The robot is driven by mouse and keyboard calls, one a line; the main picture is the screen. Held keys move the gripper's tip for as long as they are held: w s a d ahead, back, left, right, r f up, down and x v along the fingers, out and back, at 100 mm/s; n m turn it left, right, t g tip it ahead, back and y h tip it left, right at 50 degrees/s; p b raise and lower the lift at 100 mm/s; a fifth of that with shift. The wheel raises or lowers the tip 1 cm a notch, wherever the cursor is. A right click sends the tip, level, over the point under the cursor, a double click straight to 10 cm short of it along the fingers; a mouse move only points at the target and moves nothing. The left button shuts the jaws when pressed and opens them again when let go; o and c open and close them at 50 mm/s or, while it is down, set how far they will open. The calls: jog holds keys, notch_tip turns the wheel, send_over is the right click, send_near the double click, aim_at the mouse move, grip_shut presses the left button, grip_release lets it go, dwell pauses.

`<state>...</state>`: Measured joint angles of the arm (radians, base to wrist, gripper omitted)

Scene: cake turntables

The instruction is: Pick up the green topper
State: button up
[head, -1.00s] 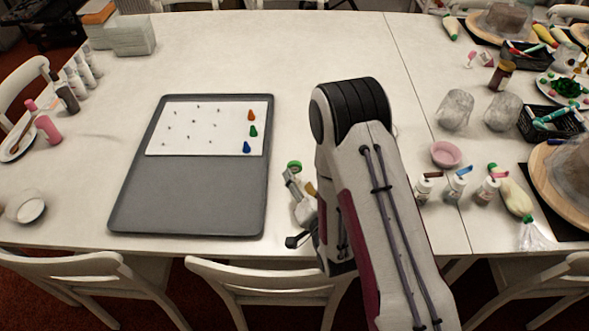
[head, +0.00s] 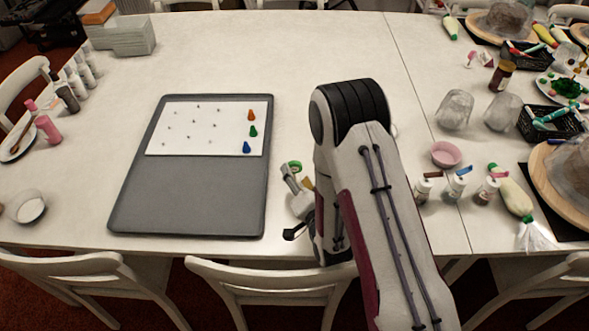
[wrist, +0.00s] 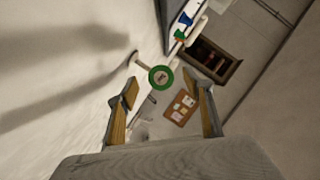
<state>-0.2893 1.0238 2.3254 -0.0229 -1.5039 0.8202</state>
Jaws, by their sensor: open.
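The green topper (head: 253,131) is a small cone on the white sheet (head: 190,140) on the grey tray, between an orange topper (head: 251,115) and a blue topper (head: 246,147). In the wrist view a small green shape (wrist: 179,34), probably this topper, shows near the top beside the blue one (wrist: 186,18). My gripper (head: 296,187) is right of the tray, partly hidden by my arm. In the wrist view its fingers (wrist: 165,102) are apart with nothing held between them. A green ring-shaped item (wrist: 161,78) shows beyond the fingertips; its distance is unclear.
The grey tray (head: 190,200) has a bare front half. The sheet carries several small dark marks. Right of my arm stand a pink bowl (head: 446,154) and several small bottles (head: 455,188). White chairs (head: 270,285) line the front edge. The table behind the tray is clear.

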aim_at(295, 169)
jog(key=shift+w+a+f, duration=0.1)
jog(key=shift+w+a, duration=0.05)
jog(key=shift+w, duration=0.7)
jog(key=shift+w+a+f, duration=0.1)
jog(key=shift+w, duration=0.75)
jog(key=shift+x, duration=0.9)
jog(key=c, duration=0.9)
